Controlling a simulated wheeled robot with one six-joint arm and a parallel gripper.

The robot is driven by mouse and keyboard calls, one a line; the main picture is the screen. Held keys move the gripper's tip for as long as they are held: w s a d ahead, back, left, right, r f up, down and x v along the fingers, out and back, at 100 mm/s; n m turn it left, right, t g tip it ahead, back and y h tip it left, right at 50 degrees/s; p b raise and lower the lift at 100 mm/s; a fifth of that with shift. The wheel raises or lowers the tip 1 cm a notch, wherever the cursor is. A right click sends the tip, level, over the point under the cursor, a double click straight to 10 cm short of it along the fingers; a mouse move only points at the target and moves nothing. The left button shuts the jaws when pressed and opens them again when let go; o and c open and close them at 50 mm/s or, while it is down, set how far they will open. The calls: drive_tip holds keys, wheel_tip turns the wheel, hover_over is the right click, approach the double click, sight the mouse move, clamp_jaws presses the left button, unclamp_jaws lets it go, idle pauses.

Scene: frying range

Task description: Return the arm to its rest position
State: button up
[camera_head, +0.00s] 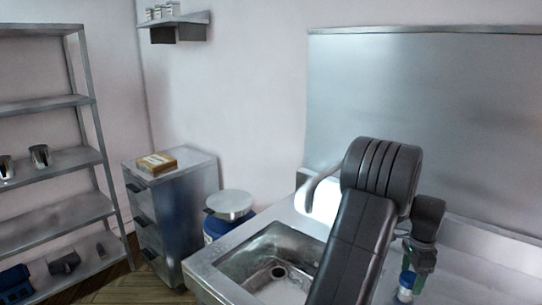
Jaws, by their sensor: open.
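My dark grey arm (357,240) rises from the bottom of the head view, bends at a large rounded elbow and folds down on the right. My gripper (414,268) hangs at the end of it, pointing down over the steel counter on the right. It is open, but small and dark in the picture. A small blue and white object (405,286) stands just below it and looks close to the fingers. I cannot tell whether they touch.
A steel sink (270,262) lies left of my arm, in front of a steel back panel (420,110). A drawer cabinet (177,205) with a small box (156,162), a blue lidded bin (229,207) and a metal shelf rack (50,158) stand further left. A wall shelf (180,24) hangs above.

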wheel_tip(320, 180, up, 14)
drive_tip(key=b, duration=0.1)
wheel_tip(320, 180, down, 14)
drive_tip(key=shift+r+p, duration=0.25)
drive_tip(key=shift+p, duration=0.3)
drive_tip(key=shift+f, duration=0.3)
drive_tip(key=n, duration=0.8)
drive_tip(key=shift+r+n, duration=0.15)
drive_tip(key=shift+n, duration=0.25)
wheel_tip(320, 180, up, 13)
drive_tip(key=b, duration=0.1)
drive_tip(key=shift+r, duration=0.15)
